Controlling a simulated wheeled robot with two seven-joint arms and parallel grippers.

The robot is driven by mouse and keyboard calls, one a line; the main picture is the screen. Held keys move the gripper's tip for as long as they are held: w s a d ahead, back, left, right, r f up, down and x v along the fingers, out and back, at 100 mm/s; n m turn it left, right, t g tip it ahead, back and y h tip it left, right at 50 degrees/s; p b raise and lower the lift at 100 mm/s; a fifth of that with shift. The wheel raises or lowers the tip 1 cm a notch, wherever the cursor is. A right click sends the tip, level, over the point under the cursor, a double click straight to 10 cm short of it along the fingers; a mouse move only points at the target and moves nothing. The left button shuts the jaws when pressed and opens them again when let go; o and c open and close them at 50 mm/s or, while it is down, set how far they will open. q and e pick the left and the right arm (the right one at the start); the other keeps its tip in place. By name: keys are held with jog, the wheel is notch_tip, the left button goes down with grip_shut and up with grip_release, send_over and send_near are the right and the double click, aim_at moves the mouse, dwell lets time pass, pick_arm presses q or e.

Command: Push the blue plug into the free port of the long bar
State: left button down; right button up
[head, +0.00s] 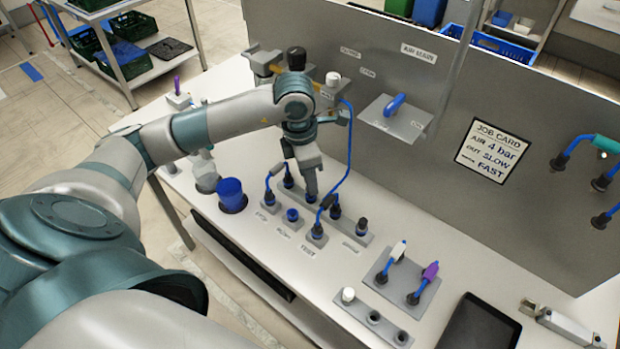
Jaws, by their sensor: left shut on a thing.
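The long bar (349,231) is a grey strip on the white bench, with several dark fittings along it. My left gripper (310,191) points down over the bar's middle. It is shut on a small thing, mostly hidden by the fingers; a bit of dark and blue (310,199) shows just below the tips. It looks like the blue plug, but I cannot tell how deep it sits or whether it touches the port. A dark fitting (361,225) stands at the bar's near right end. My right gripper is out of view.
A blue cable (349,150) hangs from the wall unit close beside my gripper to a dark plug (318,230) on a small block. A blue cup (231,195) stands left. A plate (425,294) holds white and purple plugs. A black tablet (480,325) lies front right.

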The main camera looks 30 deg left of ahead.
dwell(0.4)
pick_arm(q)
jog(key=shift+b, duration=0.3)
dwell(0.3)
jog(key=shift+f+b, duration=0.2)
jog(key=shift+b, duration=0.15)
dwell(0.7)
jog(key=shift+f+b, duration=0.4)
jog(key=shift+b, duration=0.25)
dwell(0.5)
jog(key=shift+f+b, duration=0.45)
jog(key=shift+b, duration=0.2)
dwell(0.4)
jog(key=c, duration=0.9)
grip_release()
jog(key=shift+c, duration=0.2)
